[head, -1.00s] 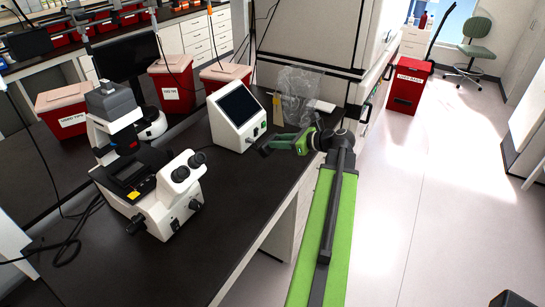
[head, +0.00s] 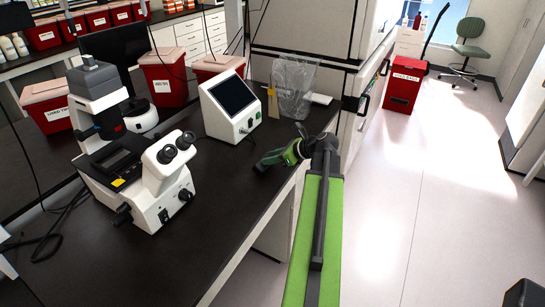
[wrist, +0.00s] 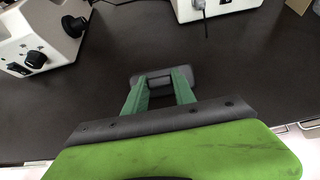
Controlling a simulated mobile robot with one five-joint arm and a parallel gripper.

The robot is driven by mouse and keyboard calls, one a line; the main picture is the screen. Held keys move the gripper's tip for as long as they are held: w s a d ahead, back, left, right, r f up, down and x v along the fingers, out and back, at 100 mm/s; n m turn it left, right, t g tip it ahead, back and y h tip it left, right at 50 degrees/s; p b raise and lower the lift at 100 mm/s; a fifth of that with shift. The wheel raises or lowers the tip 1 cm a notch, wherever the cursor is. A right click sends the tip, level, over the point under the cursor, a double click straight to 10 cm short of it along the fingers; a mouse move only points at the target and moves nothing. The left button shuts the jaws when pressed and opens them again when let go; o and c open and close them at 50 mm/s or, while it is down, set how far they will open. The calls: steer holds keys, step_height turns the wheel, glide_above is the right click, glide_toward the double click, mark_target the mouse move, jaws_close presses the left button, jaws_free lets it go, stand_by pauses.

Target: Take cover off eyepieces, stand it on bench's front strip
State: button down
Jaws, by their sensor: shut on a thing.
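The microscope (head: 168,195) stands on the black bench (head: 215,215), with its two black eyepieces (head: 178,147) bare in the head view. My gripper (head: 272,160) is over the bench's front strip, right of the microscope and apart from it. In the wrist view my gripper (wrist: 160,85) has its green fingers shut on a dark grey rounded piece, which looks like the cover (wrist: 177,72). The cover's dark end also shows in the head view (head: 261,168). I cannot tell whether its underside touches the bench. The microscope's white body (wrist: 38,35) is at the wrist view's upper left.
A white box with a dark screen (head: 232,107) stands behind my gripper. A clear plastic bag (head: 293,88) is at the bench's far end. Red bins (head: 166,78) stand behind. The strip between microscope and front edge is clear.

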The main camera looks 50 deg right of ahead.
steer(key=shift+f, duration=0.1)
steer(key=c, duration=0.9)
jaws_free()
steer(key=shift+c, duration=0.2)
steer(key=shift+s+r+p, duration=0.25)
steer(key=shift+p, duration=0.15)
steer(key=p+v, duration=0.9)
steer(key=v, duration=0.7)
steer(key=shift+s, duration=0.4)
steer(key=shift+d, duration=0.1)
